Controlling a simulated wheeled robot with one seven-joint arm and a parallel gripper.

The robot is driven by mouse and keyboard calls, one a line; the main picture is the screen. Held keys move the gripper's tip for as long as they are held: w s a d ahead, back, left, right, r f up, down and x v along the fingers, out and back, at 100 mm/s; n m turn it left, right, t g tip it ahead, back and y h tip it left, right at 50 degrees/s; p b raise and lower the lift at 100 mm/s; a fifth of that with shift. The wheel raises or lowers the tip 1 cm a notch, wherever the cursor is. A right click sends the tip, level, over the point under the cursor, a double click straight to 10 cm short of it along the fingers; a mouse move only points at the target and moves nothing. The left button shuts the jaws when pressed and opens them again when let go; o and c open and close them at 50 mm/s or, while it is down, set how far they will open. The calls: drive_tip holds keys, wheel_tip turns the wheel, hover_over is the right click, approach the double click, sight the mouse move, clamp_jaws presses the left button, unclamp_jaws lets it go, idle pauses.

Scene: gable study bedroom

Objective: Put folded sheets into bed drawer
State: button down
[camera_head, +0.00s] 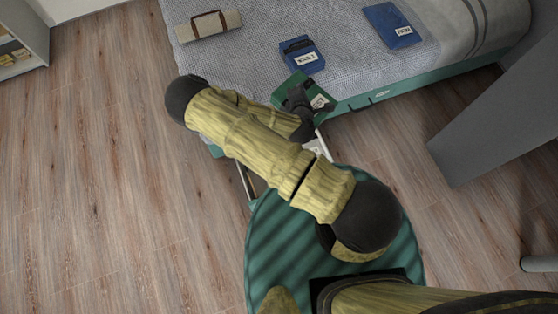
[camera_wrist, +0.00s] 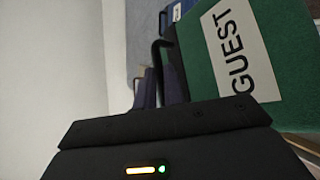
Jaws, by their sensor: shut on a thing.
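My gripper (camera_head: 300,104) is shut on a green folded bundle (camera_head: 288,88) at the bed's near edge. The wrist view shows the green bundle (camera_wrist: 203,62) close up, with a white label reading "GUEST" (camera_wrist: 236,48); the dark fingers (camera_wrist: 162,85) are beside its left part. The bed drawer (camera_head: 243,180) appears pulled out from under the bed, with a pale side rail and a bit of pale interior showing. My arm hides most of the drawer. A blue folded bundle (camera_head: 302,55) with a white label lies on the bed (camera_head: 255,60), and another blue one (camera_head: 392,26) lies farther right.
A tan roll with a brown strap (camera_head: 209,25) lies on the bed's left. A large grey panel (camera_head: 490,115) stands at the right. A white shelf unit (camera_head: 25,35) is at the upper left. The wood floor at the left (camera_head: 90,190) is clear.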

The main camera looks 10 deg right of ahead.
drive_tip(key=s+a+f+m+g+h+b, duration=0.1)
drive_tip(key=a+f+b, duration=0.3)
drive_tip(key=f+b, duration=0.6)
drive_tip(key=s+a+f+m+g+h+b, duration=0.1)
drive_tip(key=a+f+m+h+b, duration=0.1)
drive_tip(key=f+b, duration=0.8)
drive_tip(key=s+a+f+m+h+b, duration=0.1)
drive_tip(key=a+f+m+h+b, duration=0.1)
drive_tip(key=a+f+b, duration=0.4)
wheel_tip(320, 180, down, 9)
drive_tip(key=b, duration=0.5)
drive_tip(key=shift+s+g+h, duration=0.15)
drive_tip(key=shift+g+h, duration=0.25)
drive_tip(key=shift+r, duration=0.1)
drive_tip(key=shift+r+p, duration=0.1)
drive_tip(key=shift+p, duration=0.25)
drive_tip(key=p, duration=0.2)
drive_tip(key=shift+n+g+p, duration=0.3)
drive_tip(key=shift+g+p, duration=0.1)
drive_tip(key=shift+a, duration=0.1)
